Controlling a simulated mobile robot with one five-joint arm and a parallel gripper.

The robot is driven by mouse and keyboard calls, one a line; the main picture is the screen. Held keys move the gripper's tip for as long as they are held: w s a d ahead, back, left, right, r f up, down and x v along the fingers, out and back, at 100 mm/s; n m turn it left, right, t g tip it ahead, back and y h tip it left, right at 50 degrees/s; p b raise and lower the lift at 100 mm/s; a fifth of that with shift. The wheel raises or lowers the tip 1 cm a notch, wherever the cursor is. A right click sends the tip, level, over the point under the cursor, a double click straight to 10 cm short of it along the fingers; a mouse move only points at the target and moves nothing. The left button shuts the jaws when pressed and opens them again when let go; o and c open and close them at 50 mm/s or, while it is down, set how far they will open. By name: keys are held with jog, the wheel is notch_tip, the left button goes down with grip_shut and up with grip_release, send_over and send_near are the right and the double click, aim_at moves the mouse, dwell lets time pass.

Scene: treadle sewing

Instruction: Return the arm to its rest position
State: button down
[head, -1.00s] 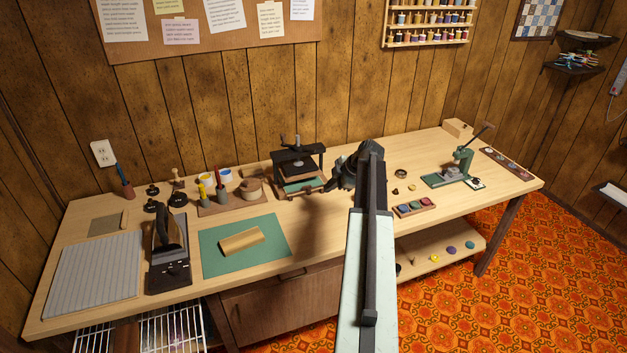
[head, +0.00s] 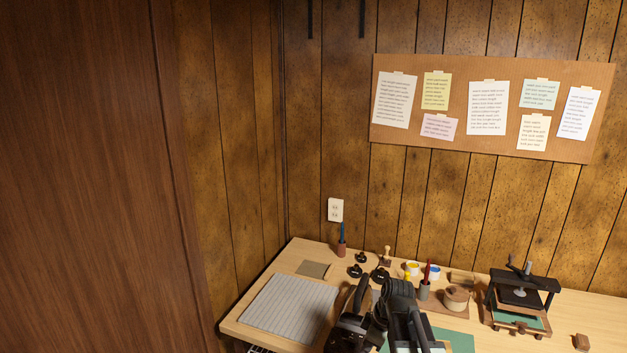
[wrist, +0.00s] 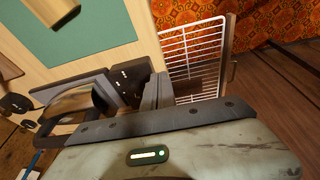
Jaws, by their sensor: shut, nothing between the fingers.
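My arm (head: 402,320) shows at the bottom of the head view, in front of the left part of the workbench. Its dark upper end (head: 397,291) overlaps the bench tools, and the fingertips cannot be made out there. In the wrist view my gripper (wrist: 158,91) shows as two grey fingers close together, shut and empty. They point past a black tool with a handle (wrist: 110,88) towards a white wire rack (wrist: 193,58). I cannot tell how far the fingers are from either.
The workbench (head: 262,318) carries a grey ribbed mat (head: 290,305), a black press (head: 522,288), pots and small tools. A green mat (wrist: 75,28) lies near the arm. A dark wood panel (head: 90,180) fills the left side. Floor shows beyond the rack.

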jog(key=s+d+m+g+h, duration=0.1)
jog(key=s+m+h, duration=0.1)
jog(key=s+m, duration=0.7)
jog(key=f+m, duration=0.1)
jog(key=m, duration=0.3)
jog(key=shift+s+d+g+h, duration=0.15)
jog(key=shift+g+h, duration=0.15)
jog(key=shift+h, duration=0.1)
